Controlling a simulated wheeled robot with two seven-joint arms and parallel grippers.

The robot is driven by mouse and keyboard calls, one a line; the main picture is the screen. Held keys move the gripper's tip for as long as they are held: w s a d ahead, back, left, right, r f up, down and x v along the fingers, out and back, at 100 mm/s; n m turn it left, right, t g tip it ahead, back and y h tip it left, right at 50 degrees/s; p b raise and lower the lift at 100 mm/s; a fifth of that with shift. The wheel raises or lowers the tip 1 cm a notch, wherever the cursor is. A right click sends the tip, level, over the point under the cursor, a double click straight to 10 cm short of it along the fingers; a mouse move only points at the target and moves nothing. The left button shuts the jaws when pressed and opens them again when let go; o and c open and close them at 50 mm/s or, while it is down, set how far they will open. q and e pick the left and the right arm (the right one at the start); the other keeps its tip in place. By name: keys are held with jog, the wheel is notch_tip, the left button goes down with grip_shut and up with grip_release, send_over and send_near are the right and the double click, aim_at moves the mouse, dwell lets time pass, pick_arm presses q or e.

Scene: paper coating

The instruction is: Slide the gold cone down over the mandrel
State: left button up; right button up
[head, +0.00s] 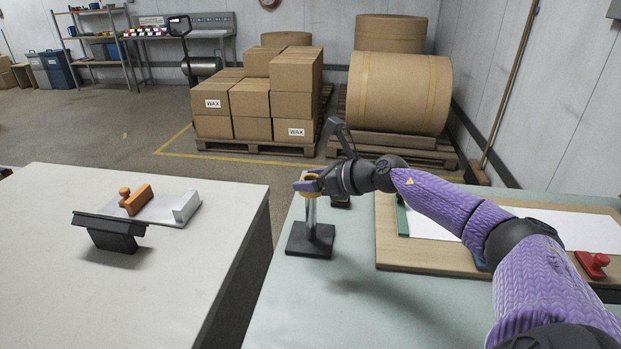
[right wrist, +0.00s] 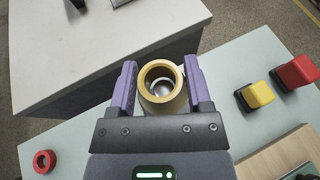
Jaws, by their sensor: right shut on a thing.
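The mandrel is a silver post (head: 311,218) standing upright on a square black base (head: 310,241) near the left edge of the right table. The gold cone (head: 306,186) is at the top of the post. My right gripper (head: 308,182) is shut on the cone. In the right wrist view the cone (right wrist: 161,102) sits between the two purple fingers, and silvery metal shows inside its round opening. The cone appears lined up with the post, with the post bare below it. How far the post reaches into the cone is hidden. My left gripper is not in view.
A wooden board (head: 390,250) with a white sheet lies to the right. A red stamp-like tool (head: 592,264) is on it. In the right wrist view a red ring (right wrist: 44,161), a yellow block (right wrist: 258,95) and a red block (right wrist: 297,72) lie around. A white table (head: 190,270) stands left, across a gap.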

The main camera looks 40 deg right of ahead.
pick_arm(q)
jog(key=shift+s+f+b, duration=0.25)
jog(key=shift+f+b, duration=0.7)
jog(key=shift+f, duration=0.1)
pick_arm(e)
jog(key=shift+f, duration=1.2)
jog(key=o, duration=1.3)
jog(key=shift+o, duration=0.2)
pick_arm(q)
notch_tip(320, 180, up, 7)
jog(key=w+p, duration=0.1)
jog(key=p, duration=0.5)
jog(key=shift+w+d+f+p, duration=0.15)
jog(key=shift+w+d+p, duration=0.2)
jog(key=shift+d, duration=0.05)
pick_arm(e)
jog(key=v, duration=1)
jog(key=shift+f, duration=0.1)
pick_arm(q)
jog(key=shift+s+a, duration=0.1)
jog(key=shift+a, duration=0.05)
